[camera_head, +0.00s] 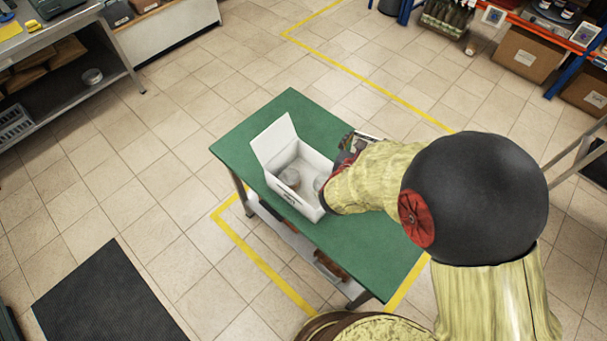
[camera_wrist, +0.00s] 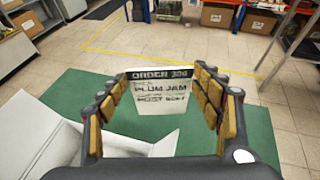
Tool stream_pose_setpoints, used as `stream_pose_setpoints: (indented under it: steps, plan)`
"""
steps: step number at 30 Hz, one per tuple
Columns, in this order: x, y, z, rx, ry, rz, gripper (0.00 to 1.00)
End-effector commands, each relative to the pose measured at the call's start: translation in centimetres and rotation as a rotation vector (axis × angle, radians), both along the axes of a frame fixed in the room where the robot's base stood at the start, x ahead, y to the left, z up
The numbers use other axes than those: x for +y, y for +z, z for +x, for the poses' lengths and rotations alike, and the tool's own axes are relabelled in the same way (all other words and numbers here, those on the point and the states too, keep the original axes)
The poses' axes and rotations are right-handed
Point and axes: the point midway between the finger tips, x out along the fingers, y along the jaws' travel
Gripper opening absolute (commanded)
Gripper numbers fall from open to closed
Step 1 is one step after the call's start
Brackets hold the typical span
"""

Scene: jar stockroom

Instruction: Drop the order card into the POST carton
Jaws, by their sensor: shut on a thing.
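The order card (camera_wrist: 158,105) is white with a black top band and reads ORDER, PLUM JAM and POST in the wrist view. My gripper (camera_wrist: 161,82) is shut on it, with the card between the fingertips, facing the camera. The white carton (camera_head: 278,192) stands open on the green table in the head view, its lid flap raised at the back left. Small dark print on its front is too small to read. Round jars (camera_head: 290,177) show inside. My gripper is beside the carton's right side, mostly hidden behind my arm. The carton's white wall (camera_wrist: 38,140) shows at lower left in the wrist view.
The green table (camera_head: 355,248) has free room at its front right and back corner. A metal bench (camera_head: 62,28) stands at upper left, a shelf with cardboard boxes (camera_head: 525,55) at upper right. A dark mat (camera_head: 108,300) lies on the tiled floor.

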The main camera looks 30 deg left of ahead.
Motion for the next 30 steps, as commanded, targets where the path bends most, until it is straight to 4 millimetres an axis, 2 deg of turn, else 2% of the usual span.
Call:
stream_pose_setpoints:
  steps: [1, 6, 12, 16, 22, 30]
  plan:
    - [2.1, 0.1, -1.0, 0.0, 0.027, 0.002, 0.53]
    - [7.6, -0.1, -4.1, 0.005, 0.094, 0.004, 0.53]
    - [11.8, -0.3, -7.2, 0.011, 0.149, 0.006, 0.53]
    - [13.1, -0.4, -8.2, 0.013, 0.167, 0.005, 0.53]
    - [13.5, -1.0, -8.6, 0.015, 0.171, 0.005, 0.53]
    - [13.5, -3.6, -8.5, 0.015, 0.171, 0.005, 0.53]
